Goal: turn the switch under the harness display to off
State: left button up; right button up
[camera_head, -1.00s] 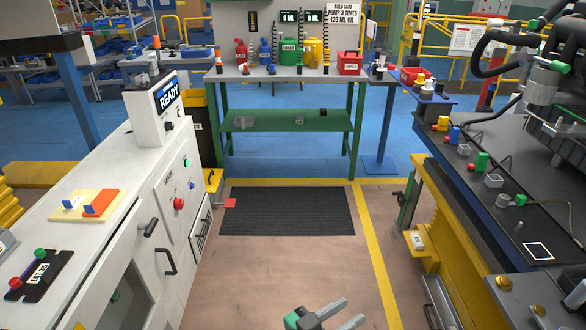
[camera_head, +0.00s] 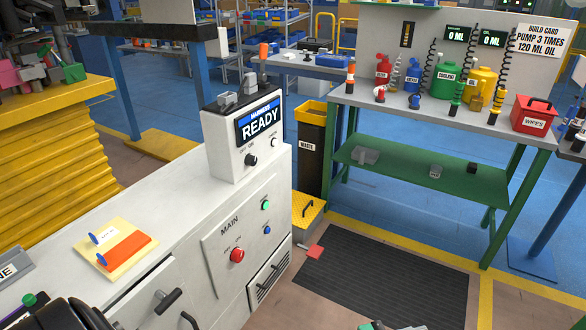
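The harness display (camera_head: 259,124) is a dark and blue screen reading READY on a white box (camera_head: 229,148) on the white cabinet. Below it is a small black knob switch (camera_head: 251,160), with small lettering above it; its exact pointer direction is too small to tell. A small light-coloured knob or lamp (camera_head: 274,142) sits to its right. No gripper is near the switch. A green and grey piece of a gripper, seemingly my right one (camera_head: 385,326), shows at the bottom edge, mostly cut off. A black rounded part at bottom left seems to be my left arm; its gripper is out of frame.
The cabinet front has a MAIN panel with a red button (camera_head: 237,255), a green one (camera_head: 266,205) and a blue one (camera_head: 267,230). A dark mat (camera_head: 385,275) covers floor right of the cabinet.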

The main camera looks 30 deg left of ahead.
aim_at(251, 160)
jog(key=i+l+u, duration=0.1)
jog(key=i+u, duration=0.25)
jog(key=i, duration=0.2)
jog(key=i+l+u, duration=0.35)
jog(key=i, duration=0.15)
jog(key=i+l+u, duration=0.35)
jog(key=i, duration=0.2)
jog(key=i+l+u, duration=0.15)
jog(key=u, duration=0.3)
jog(key=i+l+u, duration=0.25)
jog(key=u, duration=0.2)
jog(key=i+l+u, duration=0.1)
jog(key=l+u, duration=0.2)
jog(key=u, duration=0.2)
jog(key=i+l+u, duration=0.1)
jog(key=l+u, duration=0.35)
jog(key=i+l+u, duration=0.1)
jog(key=l+u, duration=0.35)
jog(key=i+l+u, duration=0.1)
jog(key=l+u, duration=1.05)
jog(key=u, duration=0.15)
